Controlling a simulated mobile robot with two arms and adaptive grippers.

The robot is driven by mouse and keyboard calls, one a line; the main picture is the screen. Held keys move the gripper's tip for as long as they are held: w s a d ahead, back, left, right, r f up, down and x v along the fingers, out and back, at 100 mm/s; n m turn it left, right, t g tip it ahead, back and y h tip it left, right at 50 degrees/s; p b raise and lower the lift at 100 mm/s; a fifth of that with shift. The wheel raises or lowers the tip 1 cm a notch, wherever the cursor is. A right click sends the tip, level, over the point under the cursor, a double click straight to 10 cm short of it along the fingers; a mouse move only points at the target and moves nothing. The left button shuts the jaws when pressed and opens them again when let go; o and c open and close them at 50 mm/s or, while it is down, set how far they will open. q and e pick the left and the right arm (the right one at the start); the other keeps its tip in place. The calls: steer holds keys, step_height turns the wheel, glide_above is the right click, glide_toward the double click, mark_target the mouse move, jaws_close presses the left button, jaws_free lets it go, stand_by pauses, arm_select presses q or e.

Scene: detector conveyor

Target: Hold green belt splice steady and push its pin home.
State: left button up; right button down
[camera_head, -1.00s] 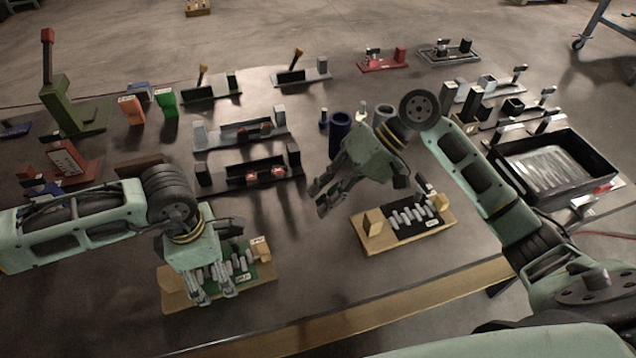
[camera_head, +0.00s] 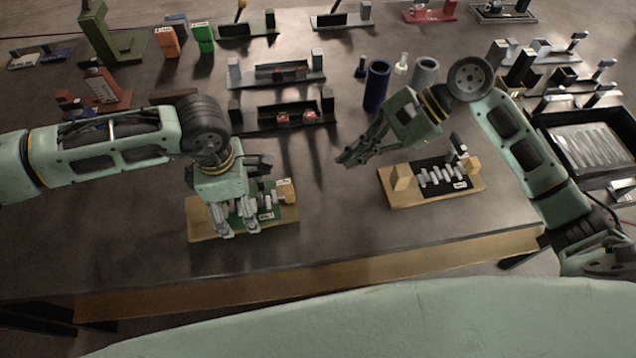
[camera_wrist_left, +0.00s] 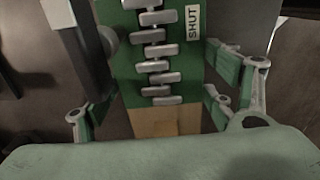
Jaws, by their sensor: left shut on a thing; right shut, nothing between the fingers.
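The green belt splice (camera_head: 289,213) lies on a wooden board (camera_head: 203,228) at the left front of the table. A row of metal lacing links and a "SHUT" label show on it. My left gripper (camera_head: 238,229) is over the splice from above, shut on it. In the left wrist view, the gripper's fingers (camera_wrist_left: 160,105) stand on both sides of the green belt (camera_wrist_left: 124,72). I cannot make out the pin. My right gripper (camera_head: 349,158) is shut and empty, above the table between the two boards.
A second wooden board (camera_head: 440,197) with a black splice (camera_head: 428,181) is right of my right gripper. Dark blue (camera_head: 377,87) and grey (camera_head: 424,73) cylinders stand behind. A black tray (camera_head: 590,150) is at the right. The table between the boards is clear.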

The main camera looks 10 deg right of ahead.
steer(key=a+f+m, duration=0.1)
steer(key=a+f, duration=0.1)
steer(key=a+f+m, duration=0.1)
steer(key=a+f, duration=0.1)
steer(key=a, duration=0.1)
steer(key=a+f+m, duration=0.2)
steer(key=f, duration=0.1)
steer(key=shift+s+a, duration=0.35)
steer(key=shift+s, duration=0.05)
steer(key=shift+a+r, duration=0.1)
steer(key=shift+a, duration=1.25)
arm_select(q)
steer(key=shift+d, duration=0.1)
arm_select(e)
steer(key=v, duration=1)
steer(key=shift+d, duration=0.15)
